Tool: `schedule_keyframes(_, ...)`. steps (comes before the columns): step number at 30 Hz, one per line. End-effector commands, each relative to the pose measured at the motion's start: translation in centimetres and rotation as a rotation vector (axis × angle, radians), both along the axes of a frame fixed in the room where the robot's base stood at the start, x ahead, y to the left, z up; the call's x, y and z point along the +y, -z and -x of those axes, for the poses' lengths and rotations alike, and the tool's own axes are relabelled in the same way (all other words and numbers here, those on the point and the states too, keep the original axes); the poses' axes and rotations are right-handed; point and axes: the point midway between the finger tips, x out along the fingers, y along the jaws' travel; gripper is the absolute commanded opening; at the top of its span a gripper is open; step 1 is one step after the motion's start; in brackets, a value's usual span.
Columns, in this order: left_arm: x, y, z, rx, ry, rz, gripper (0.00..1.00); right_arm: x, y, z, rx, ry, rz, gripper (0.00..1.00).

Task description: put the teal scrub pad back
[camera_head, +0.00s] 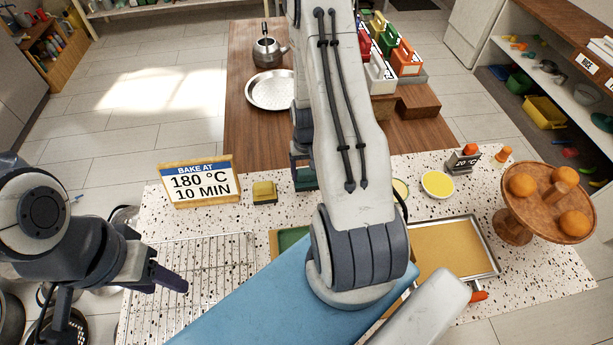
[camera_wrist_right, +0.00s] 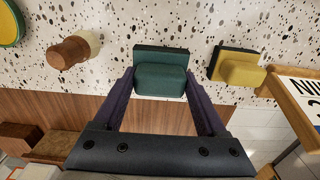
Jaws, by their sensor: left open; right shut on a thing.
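The teal scrub pad (camera_wrist_right: 160,78) is between the fingertips of my right gripper (camera_wrist_right: 161,88), which is shut on it. In the head view the pad (camera_head: 306,179) shows only partly beside my right arm, at the far edge of the speckled counter. I cannot tell whether it touches the counter. A yellow scrub pad (camera_head: 264,191) sits just left of it in the head view, and to its right in the wrist view (camera_wrist_right: 240,69). My left gripper (camera_head: 125,303) is open and empty at the lower left, near a wire rack.
A bake sign (camera_head: 198,184) stands left of the yellow pad. The wire rack (camera_head: 205,262) lies on the counter (camera_head: 530,265). A brown-knobbed object (camera_wrist_right: 72,52) stands near the teal pad. A tray (camera_head: 485,255) and a fruit stand (camera_head: 515,228) are right. My right arm hides the middle.

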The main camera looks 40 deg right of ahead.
Motion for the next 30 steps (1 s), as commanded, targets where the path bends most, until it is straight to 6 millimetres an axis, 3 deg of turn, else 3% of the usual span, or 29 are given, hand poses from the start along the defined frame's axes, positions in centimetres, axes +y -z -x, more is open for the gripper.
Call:
schedule_keyframes(9,0.0,-1.8,0.0,0.0,0.001,0.0,0.5,0.0,3.4,0.1,0.003,0.0,-0.002,0.19)
schedule_keyframes(22,0.0,-1.3,0.0,0.0,0.001,0.0,0.5,0.0,4.2,0.1,0.001,0.0,-0.001,0.19)
schedule_keyframes(23,0.0,-1.3,0.0,0.0,0.001,0.0,0.5,0.0,4.1,0.1,0.001,0.0,-0.001,0.78)
schedule_keyframes(24,0.0,-1.4,0.0,0.0,0.001,0.0,0.5,0.0,4.0,0.1,0.001,-0.001,-0.001,0.93)
schedule_keyframes(25,0.0,-1.4,0.0,0.0,0.001,0.0,0.5,0.0,4.0,0.1,0.001,-0.001,-0.001,1.0)
schedule_keyframes(30,0.0,-1.4,0.0,0.0,0.001,0.0,0.5,0.0,4.0,0.1,0.001,-0.001,-0.001,1.0)
